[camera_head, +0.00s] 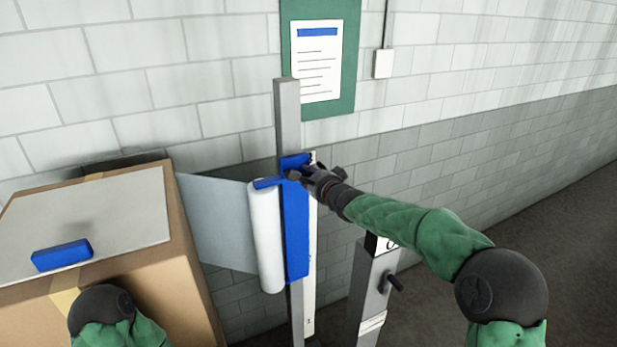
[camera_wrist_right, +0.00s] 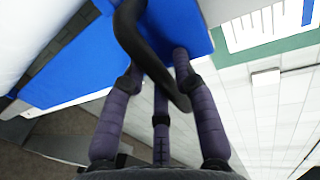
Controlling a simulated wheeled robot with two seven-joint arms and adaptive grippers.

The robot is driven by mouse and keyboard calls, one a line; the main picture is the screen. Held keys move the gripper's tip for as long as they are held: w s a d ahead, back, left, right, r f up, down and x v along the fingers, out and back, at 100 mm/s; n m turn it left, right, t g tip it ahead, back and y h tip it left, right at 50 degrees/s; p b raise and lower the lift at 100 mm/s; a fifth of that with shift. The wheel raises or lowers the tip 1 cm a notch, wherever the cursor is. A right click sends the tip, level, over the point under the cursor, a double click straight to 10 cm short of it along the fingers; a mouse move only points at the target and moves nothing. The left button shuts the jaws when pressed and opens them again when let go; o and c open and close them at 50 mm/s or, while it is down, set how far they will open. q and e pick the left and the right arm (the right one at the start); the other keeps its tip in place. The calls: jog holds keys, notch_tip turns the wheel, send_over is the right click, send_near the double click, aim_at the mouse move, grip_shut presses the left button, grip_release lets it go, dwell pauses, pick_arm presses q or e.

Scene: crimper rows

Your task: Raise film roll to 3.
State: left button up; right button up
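The white film roll (camera_head: 266,235) hangs upright on a blue carriage (camera_head: 296,235), with a sheet of film (camera_head: 218,220) running left from it. The carriage sits on a grey upright post (camera_head: 287,120). My right gripper (camera_head: 304,174) is at the carriage's upper end. In the right wrist view, my right gripper's purple fingers (camera_wrist_right: 160,75) are around a black looped handle (camera_wrist_right: 129,35) against the blue carriage (camera_wrist_right: 85,55). Whether they are closed tight on it is unclear. A pale strip (camera_head: 309,300) stands beside the post; no number can be read. My left gripper is out of view.
A cardboard box (camera_head: 150,295) with a grey top sheet and a blue block (camera_head: 62,256) stands at left. A shorter grey post (camera_head: 372,290) with a black knob (camera_head: 393,284) stands right of the carriage. A notice (camera_head: 317,60) hangs on the brick wall behind.

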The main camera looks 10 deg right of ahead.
jog(key=shift+o, duration=0.6)
jog(key=shift+w+d+r, duration=0.1)
jog(key=shift+r, duration=0.2)
jog(key=shift+s, duration=0.25)
jog(key=v, duration=1.1)
jog(key=shift+s, duration=0.3)
